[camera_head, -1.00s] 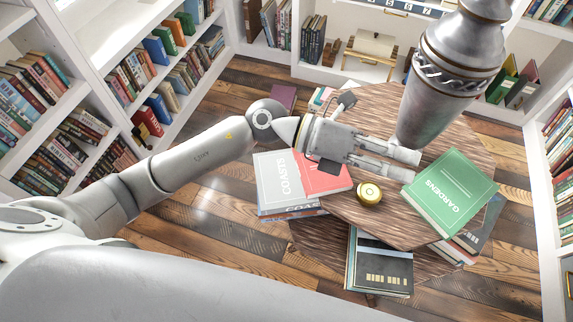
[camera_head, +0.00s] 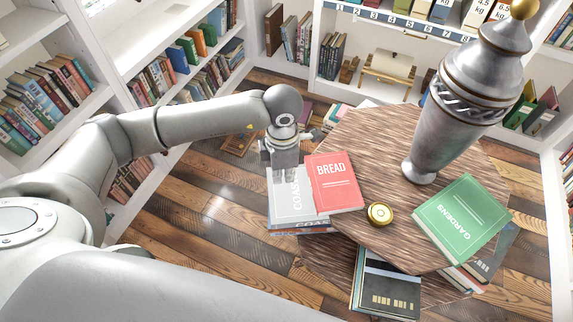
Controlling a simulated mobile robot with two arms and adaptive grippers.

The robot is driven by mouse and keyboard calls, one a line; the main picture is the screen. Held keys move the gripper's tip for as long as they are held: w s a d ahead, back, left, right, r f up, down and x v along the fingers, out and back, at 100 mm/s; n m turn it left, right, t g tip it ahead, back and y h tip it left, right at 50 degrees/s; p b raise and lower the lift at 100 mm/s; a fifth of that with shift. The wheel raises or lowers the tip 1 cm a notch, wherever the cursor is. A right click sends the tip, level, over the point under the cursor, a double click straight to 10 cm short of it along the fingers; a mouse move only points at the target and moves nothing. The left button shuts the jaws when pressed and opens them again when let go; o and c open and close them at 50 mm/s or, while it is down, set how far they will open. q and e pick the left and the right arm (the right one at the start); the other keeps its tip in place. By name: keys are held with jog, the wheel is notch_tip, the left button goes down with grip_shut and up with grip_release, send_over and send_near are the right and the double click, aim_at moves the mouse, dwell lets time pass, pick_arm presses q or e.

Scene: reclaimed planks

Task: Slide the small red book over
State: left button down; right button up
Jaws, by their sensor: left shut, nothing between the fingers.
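The small red book (camera_head: 335,184), titled BREAD, lies flat near the left edge of the round wooden table. It overlaps the right part of a larger pale grey book (camera_head: 293,205) titled COASTS. My left gripper (camera_head: 283,177) points down just left of the red book, over the far part of the grey book. Its fingers are shut and empty. I cannot tell whether they touch either book. My right gripper is not in view.
A round gold tin (camera_head: 380,214) sits right of the red book. A tall silver urn (camera_head: 455,100) stands behind it. A green GARDENS book (camera_head: 462,219) lies at the right. More books lie on the lower tier (camera_head: 330,265). Bookshelves surround the table.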

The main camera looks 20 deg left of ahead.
pick_arm(q)
jog(key=w+d+f+p, duration=0.2)
jog(key=d+f, duration=0.1)
jog(key=f, duration=0.2)
jog(key=shift+d, duration=0.25)
jog(key=shift+f, duration=0.1)
